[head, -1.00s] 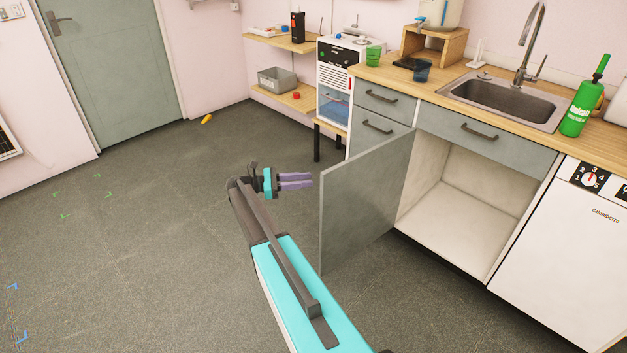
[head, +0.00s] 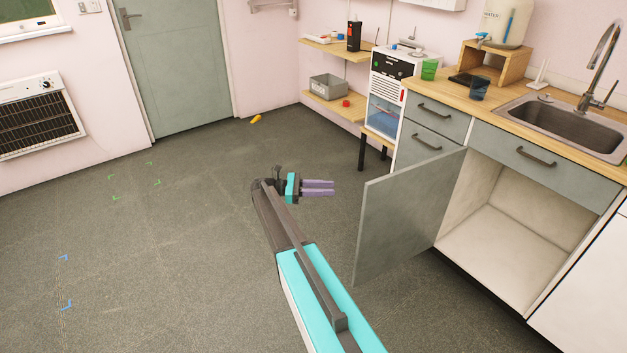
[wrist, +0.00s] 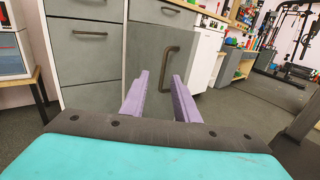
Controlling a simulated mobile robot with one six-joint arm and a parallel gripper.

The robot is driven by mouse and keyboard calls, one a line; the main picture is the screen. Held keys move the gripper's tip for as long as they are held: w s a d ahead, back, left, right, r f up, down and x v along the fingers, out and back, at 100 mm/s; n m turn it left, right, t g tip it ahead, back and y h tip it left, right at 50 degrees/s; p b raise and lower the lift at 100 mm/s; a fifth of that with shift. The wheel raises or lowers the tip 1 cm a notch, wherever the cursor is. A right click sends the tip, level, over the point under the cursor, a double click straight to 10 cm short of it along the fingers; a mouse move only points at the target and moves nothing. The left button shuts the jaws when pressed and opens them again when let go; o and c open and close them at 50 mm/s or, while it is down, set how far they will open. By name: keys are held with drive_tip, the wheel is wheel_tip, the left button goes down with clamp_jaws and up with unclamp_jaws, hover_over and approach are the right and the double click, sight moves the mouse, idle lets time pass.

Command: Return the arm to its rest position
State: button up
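My arm reaches out low over the grey floor in the head view. My gripper (head: 335,187) has two purple fingers, parallel and apart, with nothing between them. It is left of the open cabinet door (head: 408,215), with a small gap in the picture to the door's edge. In the wrist view, my gripper (wrist: 160,76) also shows its fingers spread and empty. They point toward a grey cabinet front with a dark handle (wrist: 165,68).
The open sink cabinet (head: 490,245) is empty. The counter (head: 450,82) holds cups and a sink. A shelf (head: 335,105) stands at the back. A small yellow object (head: 256,119) lies on the floor. The floor at left is clear, up to the heater (head: 38,115).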

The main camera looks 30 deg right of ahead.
drive_tip(key=s+a+f+t+y+p, duration=0.1)
drive_tip(key=s+a+f+y+p, duration=0.1)
drive_tip(key=s+a+f, duration=0.75)
drive_tip(key=s+a+f+n+t+y+p, duration=0.15)
drive_tip(key=s+a+f, duration=0.4)
drive_tip(key=s, duration=0.65)
drive_tip(key=s+a+f+y+p, duration=0.3)
drive_tip(key=s+a+f, duration=0.45)
drive_tip(key=s, duration=0.35)
drive_tip(key=s+a+f+m+t+y, duration=0.1)
drive_tip(key=s+a+f+m+y, duration=0.1)
drive_tip(key=s+a+m+y, duration=0.2)
drive_tip(key=s+a+f+m+t+y, duration=0.1)
drive_tip(key=s+a+m+y, duration=0.3)
drive_tip(key=s+a+m, duration=0.4)
drive_tip(key=shift+a+f+m+p, duration=0.35)
drive_tip(key=shift+a+p, duration=0.1)
drive_tip(key=shift+a, duration=1.65)
